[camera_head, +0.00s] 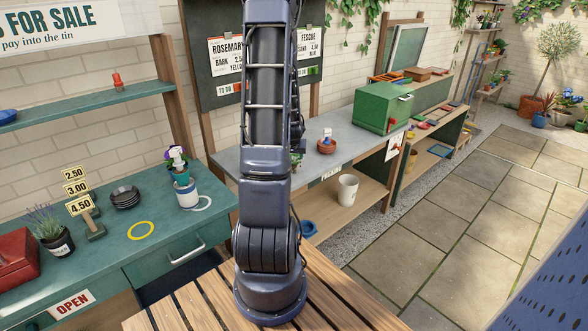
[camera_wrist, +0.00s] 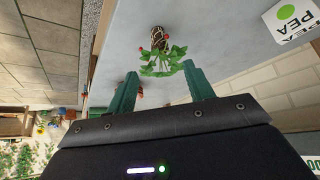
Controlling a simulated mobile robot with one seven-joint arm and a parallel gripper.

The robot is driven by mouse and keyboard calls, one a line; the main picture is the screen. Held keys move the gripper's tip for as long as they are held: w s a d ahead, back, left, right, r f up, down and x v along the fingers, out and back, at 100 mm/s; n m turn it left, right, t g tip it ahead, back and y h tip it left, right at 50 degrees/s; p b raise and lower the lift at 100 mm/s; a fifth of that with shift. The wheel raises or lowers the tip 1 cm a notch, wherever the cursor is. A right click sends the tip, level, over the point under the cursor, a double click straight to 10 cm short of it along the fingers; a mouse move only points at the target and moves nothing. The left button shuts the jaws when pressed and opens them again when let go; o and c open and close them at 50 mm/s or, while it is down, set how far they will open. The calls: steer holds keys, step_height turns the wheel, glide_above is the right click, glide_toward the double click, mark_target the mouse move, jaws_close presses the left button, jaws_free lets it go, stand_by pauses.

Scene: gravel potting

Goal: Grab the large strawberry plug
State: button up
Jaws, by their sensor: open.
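A strawberry plug with a dark, netted root ball (camera_wrist: 157,38), green leaves and red berries is on the grey bench top in the wrist view. Its leaves lie nearest my gripper (camera_wrist: 160,84), just beyond the fingertips. My gripper is open, its two green fingers apart with nothing held between them. In the head view, a bit of green foliage (camera_head: 297,160) shows at the right edge of my arm, which hides the rest of it and my gripper. I cannot tell the plug's size against another, as only one shows clearly.
A white bucket (camera_head: 347,190) is on the shelf below.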

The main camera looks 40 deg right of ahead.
steer(key=shift+x, duration=5.05)
steer(key=c, duration=1)
